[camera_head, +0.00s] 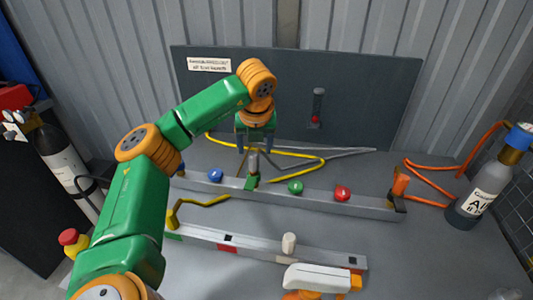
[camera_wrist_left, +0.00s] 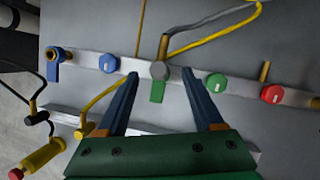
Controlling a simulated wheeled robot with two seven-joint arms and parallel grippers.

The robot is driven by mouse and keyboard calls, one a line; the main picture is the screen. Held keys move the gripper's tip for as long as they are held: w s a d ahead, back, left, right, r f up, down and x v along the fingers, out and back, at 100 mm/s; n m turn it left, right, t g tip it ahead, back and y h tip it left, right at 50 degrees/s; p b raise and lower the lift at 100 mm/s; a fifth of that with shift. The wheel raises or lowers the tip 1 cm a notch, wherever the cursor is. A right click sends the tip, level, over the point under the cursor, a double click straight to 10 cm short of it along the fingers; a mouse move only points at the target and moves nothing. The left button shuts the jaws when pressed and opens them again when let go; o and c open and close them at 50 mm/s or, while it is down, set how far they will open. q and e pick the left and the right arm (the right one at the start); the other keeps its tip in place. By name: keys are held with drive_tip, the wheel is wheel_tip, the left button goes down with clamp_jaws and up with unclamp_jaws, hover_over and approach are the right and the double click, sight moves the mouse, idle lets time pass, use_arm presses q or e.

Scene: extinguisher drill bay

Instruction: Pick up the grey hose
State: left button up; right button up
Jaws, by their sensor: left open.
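A thin grey hose (camera_head: 350,153) lies on the grey bench behind the rear rail, beside a yellow hose (camera_head: 305,168). In the left wrist view the grey hose (camera_wrist_left: 215,32) curves up and right from near the grey fitting. My left gripper (camera_head: 255,146) is open and empty, pointing down over the rear rail. Between its fingertips in the left wrist view (camera_wrist_left: 160,73) is the grey fitting with a green lever (camera_wrist_left: 158,90). I cannot tell whether the fingers touch it. The fitting also shows in the head view (camera_head: 253,163). My right gripper is not in view.
The rear rail (camera_head: 320,203) carries blue (camera_head: 215,175), green (camera_head: 295,187) and red (camera_head: 342,193) knobs. A front rail (camera_head: 270,250) and a white-orange object (camera_head: 318,278) lie nearer. A grey cylinder (camera_head: 485,190) and orange hose (camera_head: 430,170) are at right. A dark panel (camera_head: 360,100) stands behind.

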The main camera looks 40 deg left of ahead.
sight(254, 155)
use_arm(q)
drive_tip(key=shift+s+a+f+p, duration=0.1)
drive_tip(key=shift+a+f+p, duration=0.1)
drive_tip(key=shift+f+p, duration=0.25)
drive_tip(key=shift+s+a+f+p, duration=0.1)
drive_tip(key=shift+a+f+p, duration=0.1)
drive_tip(key=shift+f, duration=0.45)
drive_tip(key=x, duration=0.2)
drive_tip(key=shift+w+f, duration=0.3)
drive_tip(key=shift+f, duration=0.05)
drive_tip(key=shift+w+f, duration=0.15)
drive_tip(key=shift+w, duration=0.05)
drive_tip(key=shift+s, duration=0.15)
drive_tip(key=c, duration=0.6)
clamp_jaws()
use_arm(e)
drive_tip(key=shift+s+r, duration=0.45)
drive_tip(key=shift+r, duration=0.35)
